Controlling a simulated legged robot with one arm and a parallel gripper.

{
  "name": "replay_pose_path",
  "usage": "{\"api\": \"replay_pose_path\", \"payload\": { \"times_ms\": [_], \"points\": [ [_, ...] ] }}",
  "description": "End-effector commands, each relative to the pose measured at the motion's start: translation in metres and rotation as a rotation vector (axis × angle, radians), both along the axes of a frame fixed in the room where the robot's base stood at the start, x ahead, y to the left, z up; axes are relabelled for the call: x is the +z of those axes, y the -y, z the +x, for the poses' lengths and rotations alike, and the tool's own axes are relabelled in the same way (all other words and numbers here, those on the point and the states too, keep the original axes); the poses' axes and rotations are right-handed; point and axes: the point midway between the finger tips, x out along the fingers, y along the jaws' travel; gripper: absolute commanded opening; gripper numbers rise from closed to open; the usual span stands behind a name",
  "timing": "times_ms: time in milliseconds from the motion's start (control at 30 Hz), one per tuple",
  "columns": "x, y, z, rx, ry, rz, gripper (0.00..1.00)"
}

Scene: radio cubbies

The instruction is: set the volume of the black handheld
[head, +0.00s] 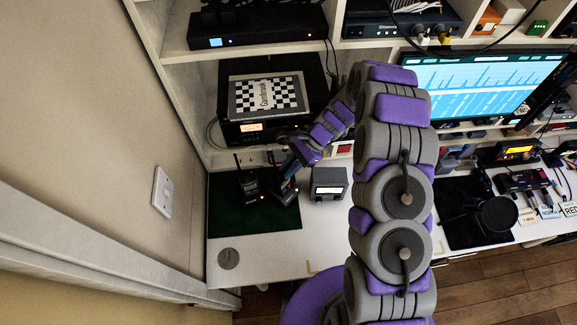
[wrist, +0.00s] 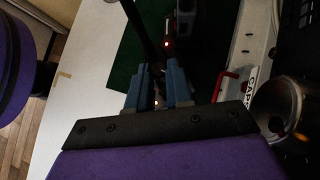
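Two dark handhelds stand or lie on the green mat in the head view: a left handheld (head: 249,185) with a small red light, and a right handheld (head: 284,194) directly below my gripper (head: 291,166). I cannot tell which one is the task's black handheld. A black antenna (wrist: 143,32) runs up from near the fingertips. Whether the fingers touch a knob is too dark to tell. The other handheld (wrist: 184,22) is beyond the fingers.
A grey box with a lit display (head: 329,184) stands right of the handhelds. A dark radio with a checkered sheet (head: 268,97) fills the cubby behind. A wall is close at left.

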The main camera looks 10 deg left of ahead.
Motion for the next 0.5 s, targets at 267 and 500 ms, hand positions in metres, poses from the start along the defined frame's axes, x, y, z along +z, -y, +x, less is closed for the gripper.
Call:
{"api": "replay_pose_path", "payload": {
  "times_ms": [267,500],
  "points": [
    [0.0001,-0.0007,0.0003,0.0,0.001,-0.001,0.45],
    [0.0009,0.0,0.001,-0.001,0.001,0.0,0.45]
  ]
}}
